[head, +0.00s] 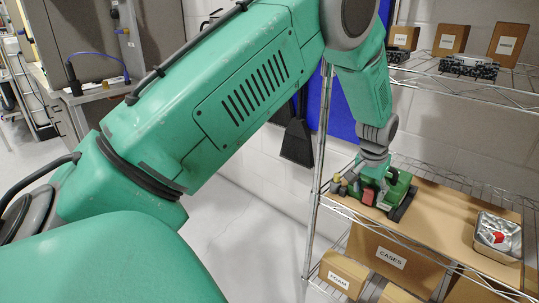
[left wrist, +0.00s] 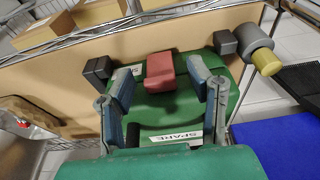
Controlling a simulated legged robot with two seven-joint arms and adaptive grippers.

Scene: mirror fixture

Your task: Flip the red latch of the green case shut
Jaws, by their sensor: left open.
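The green case (head: 398,188) lies on the brown shelf board below my left arm. Its red latch (head: 368,197) is on the side facing the head camera. In the left wrist view the red latch (left wrist: 160,72) sits at the edge of the green case (left wrist: 175,108), between the fingers of my left gripper (left wrist: 162,78). The fingers are open, one on each side of the latch, with visible gaps. I cannot tell the latch's exact angle. In the head view my left gripper (head: 374,172) is over the case and partly hides it. My right gripper is not in view.
A metal tin (head: 497,237) with a red and white thing inside stands on the shelf board (head: 450,215) at the right. Cardboard boxes (head: 390,258) are on the shelf below. An upright wire-rack post (head: 318,165) stands left of the case.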

